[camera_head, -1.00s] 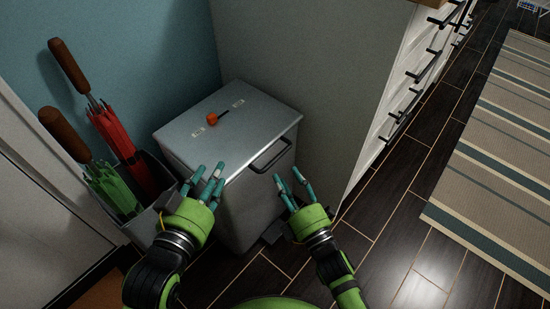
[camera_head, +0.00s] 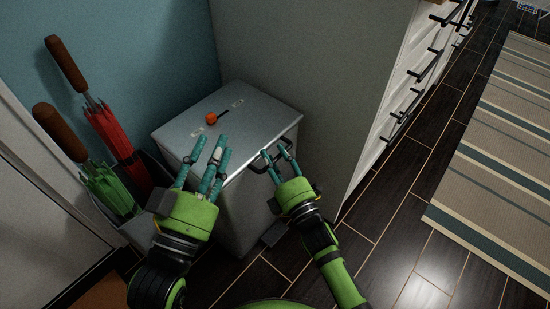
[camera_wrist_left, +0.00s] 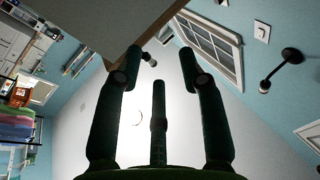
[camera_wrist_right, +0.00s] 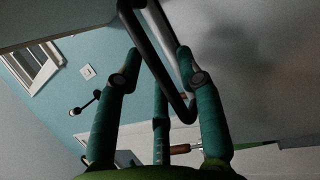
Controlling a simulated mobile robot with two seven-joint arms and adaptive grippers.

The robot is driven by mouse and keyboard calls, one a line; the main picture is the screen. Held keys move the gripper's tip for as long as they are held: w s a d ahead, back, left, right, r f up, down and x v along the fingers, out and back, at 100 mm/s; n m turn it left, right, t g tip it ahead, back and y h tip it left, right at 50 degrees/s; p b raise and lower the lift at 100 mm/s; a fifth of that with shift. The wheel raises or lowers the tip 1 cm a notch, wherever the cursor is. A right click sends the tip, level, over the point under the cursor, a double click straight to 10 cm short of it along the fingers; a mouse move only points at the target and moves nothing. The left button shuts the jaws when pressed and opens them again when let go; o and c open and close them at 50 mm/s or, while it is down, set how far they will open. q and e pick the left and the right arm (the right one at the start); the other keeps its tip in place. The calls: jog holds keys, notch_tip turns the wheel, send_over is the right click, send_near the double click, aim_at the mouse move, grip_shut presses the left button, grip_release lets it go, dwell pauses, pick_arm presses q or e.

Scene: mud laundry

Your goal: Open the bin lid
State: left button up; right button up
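The grey metal bin (camera_head: 241,212) stands in the corner, with its flat lid (camera_head: 255,110) down. A black bar handle is on its front, partly covered by my right gripper in the head view. The handle (camera_wrist_right: 160,72) shows clearly in the right wrist view, passing between the fingers. My right gripper (camera_head: 275,154) is at the handle with its fingers apart; contact is not clear. My left gripper (camera_head: 210,150) is open and empty, in front of the lid's left front edge. It shows with fingers spread in the left wrist view (camera_wrist_left: 162,68).
A small orange item (camera_head: 211,118) lies on the lid. A holder with a red umbrella (camera_head: 112,133) and a green umbrella (camera_head: 105,188) stands left of the bin. A grey panel (camera_head: 310,65) is close on the right. Dark floor and a striped rug (camera_head: 500,150) lie beyond.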

grip_shut()
